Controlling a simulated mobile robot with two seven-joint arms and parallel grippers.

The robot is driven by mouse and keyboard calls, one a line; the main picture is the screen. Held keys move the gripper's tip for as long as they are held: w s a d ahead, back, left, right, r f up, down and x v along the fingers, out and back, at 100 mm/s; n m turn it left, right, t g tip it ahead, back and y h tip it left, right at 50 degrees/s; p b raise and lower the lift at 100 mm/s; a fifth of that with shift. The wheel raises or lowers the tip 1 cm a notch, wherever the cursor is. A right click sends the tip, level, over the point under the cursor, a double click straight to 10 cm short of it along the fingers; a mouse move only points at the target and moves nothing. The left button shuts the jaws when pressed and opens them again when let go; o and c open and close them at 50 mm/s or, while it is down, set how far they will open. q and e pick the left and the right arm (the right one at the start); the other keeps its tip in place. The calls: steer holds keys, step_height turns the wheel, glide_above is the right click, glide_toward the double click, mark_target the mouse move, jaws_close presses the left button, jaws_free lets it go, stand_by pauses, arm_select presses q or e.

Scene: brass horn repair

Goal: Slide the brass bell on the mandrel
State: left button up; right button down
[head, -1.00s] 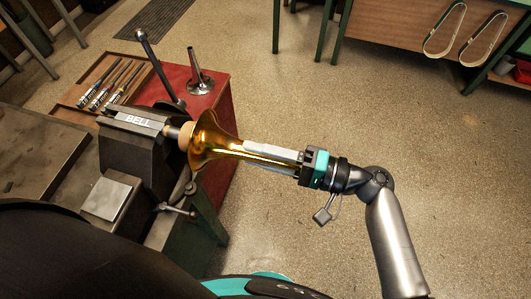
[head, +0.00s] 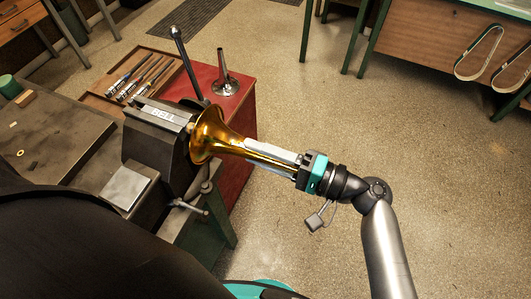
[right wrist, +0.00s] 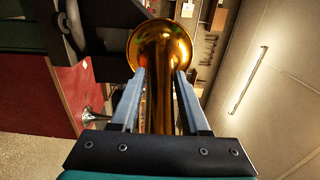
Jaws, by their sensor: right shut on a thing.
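The brass bell (head: 207,137) is a golden flared horn with its wide mouth toward the vise (head: 158,140) and its narrow tube toward my right arm. My right gripper (head: 250,150) is shut on the bell's tube, with one finger along each side. The right wrist view also shows the bell (right wrist: 160,45) between the two fingers (right wrist: 158,80). The mandrel is almost wholly hidden; only a small tan bit (head: 191,128) shows between the vise, labelled BELL, and the bell's rim. I cannot tell how far it reaches inside the bell. My left gripper is not in view.
A red cabinet (head: 240,110) behind the vise carries a metal cone on a round base (head: 224,82). A wooden tray (head: 110,93) holds several tools. The vise's upright lever (head: 188,62) stands close behind the bell. The floor on the right is open.

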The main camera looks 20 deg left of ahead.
steer(key=shift+a, duration=0.2)
steer(key=shift+c, duration=1.6)
jaws_free()
steer(key=shift+d, duration=0.1)
steer(key=d+b, duration=0.3)
steer(key=d, duration=1.2)
steer(key=w+d+f+m+t+h+b, duration=0.1)
steer(key=w+d+f+m+t+h, duration=0.15)
steer(key=f, duration=0.75)
steer(key=w+d+f+m+t+h+b, duration=0.1)
steer(key=f+m+h+b, duration=0.15)
steer(key=f, duration=0.65)
steer(key=s+d+f+h+b, duration=0.1)
steer(key=s+d+f+h, duration=0.15)
steer(key=f, duration=0.65)
steer(key=s+d+f+h, duration=0.2)
steer(key=d+f+h, duration=0.1)
steer(key=f, duration=0.6)
steer(key=s+d+f+n+g+h+b, duration=0.1)
steer(key=s+d+f+n+h+b, duration=0.1)
steer(key=s+f, duration=0.8)
steer(key=s+d+f+n+g+h+b, duration=0.1)
steer(key=s+d+f+n+h+b, duration=0.2)
steer(key=s+f, duration=0.8)
steer(key=s+d+n+h, duration=0.2)
steer(key=s+d, duration=0.1)
steer(key=s, duration=0.1)
steer(key=shift+d+n, duration=0.3)
